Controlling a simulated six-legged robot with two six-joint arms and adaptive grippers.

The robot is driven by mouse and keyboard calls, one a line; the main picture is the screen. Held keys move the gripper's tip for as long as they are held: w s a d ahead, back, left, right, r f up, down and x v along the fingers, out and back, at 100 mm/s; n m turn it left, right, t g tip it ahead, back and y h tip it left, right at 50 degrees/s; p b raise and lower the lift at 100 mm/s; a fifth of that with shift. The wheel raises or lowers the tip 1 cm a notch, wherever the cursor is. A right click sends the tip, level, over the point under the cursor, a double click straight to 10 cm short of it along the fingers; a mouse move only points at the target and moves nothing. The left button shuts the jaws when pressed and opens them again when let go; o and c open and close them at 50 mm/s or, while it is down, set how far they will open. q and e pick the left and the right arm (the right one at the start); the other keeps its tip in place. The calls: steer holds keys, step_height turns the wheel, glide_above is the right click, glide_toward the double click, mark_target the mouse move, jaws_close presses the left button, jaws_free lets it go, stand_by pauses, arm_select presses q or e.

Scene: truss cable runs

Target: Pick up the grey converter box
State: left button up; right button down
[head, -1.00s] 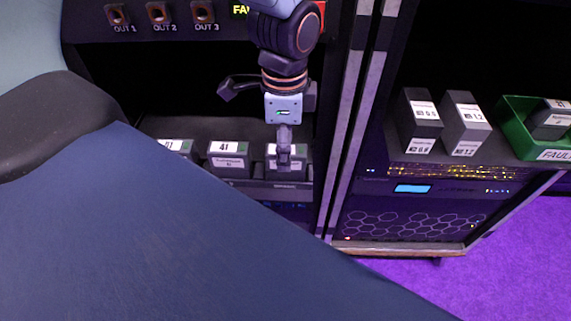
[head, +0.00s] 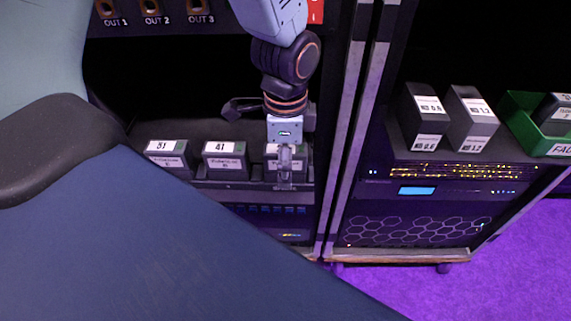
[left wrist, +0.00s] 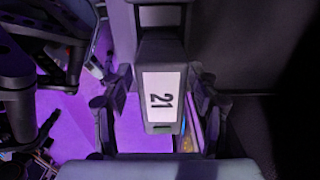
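A grey box (head: 271,167) stands at the right end of a row on the left rack's shelf. My left gripper (head: 285,165) points down at it and hides part of its front and label. In the left wrist view a dark grey box (left wrist: 160,55) with a white label reading 21 lies between the two fingers of my left gripper (left wrist: 160,112). The fingers are spread, one on each side, with a small gap showing beside the box. My right gripper is not in view.
Boxes labelled 51 (head: 169,157) and 41 (head: 226,160) stand to the left on the same shelf. Rack posts (head: 352,130) rise just right of the gripper. Two boxes (head: 425,118) (head: 470,118) and a green tray (head: 515,125) holding a box stand on the right rack.

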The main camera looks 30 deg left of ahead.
arm_select(q)
jaws_close()
stand_by(0.4)
